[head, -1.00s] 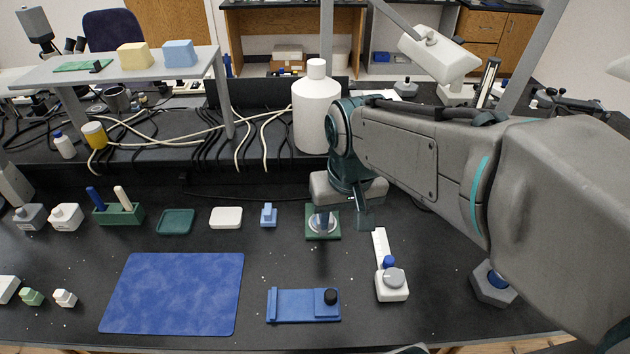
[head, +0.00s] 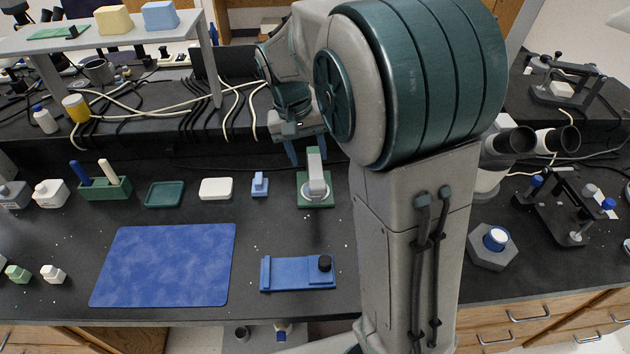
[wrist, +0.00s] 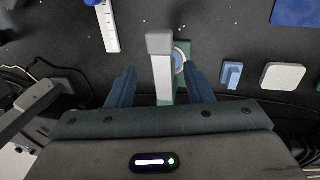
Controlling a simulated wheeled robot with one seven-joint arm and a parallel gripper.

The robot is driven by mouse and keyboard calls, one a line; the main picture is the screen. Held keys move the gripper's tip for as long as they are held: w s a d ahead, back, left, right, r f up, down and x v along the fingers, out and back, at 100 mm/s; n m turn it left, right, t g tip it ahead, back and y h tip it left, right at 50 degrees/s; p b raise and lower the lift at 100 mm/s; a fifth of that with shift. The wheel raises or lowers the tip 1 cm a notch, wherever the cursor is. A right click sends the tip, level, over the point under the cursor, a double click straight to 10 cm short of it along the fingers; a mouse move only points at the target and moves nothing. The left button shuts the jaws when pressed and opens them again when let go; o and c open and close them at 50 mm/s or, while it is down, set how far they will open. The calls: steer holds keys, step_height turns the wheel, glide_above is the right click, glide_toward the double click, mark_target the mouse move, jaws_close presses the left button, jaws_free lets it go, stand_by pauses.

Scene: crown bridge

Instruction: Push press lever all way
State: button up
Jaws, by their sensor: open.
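The press has a green base plate (head: 316,203) with a pale grey lever (head: 316,172) above it, at the back middle of the bench. In the wrist view the lever (wrist: 162,75) points away from my gripper, with a blocky grey end (wrist: 160,43). A round metal and blue part of the press (wrist: 181,57) shows beside it. My gripper (head: 305,150) is open behind the press, with its fingers pointing down. In the wrist view the fingers of my gripper (wrist: 160,70) stand on either side of the lever. I cannot tell whether either finger touches it.
A small blue block piece (head: 259,184) and a white dish (head: 216,188) stand left of the press. A blue fixture with a black knob (head: 297,273) lies in front. A white strip-shaped device (wrist: 108,27) shows in the wrist view. The blue mat (head: 165,265) is bare.

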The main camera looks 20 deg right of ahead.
mark_target(316, 183)
steer(key=f, duration=0.3)
steer(key=d+f, duration=0.1)
steer(key=f, duration=0.5)
steer(key=shift+s+d+f, duration=0.15)
steer(key=shift+d, duration=0.25)
steer(key=c, duration=1)
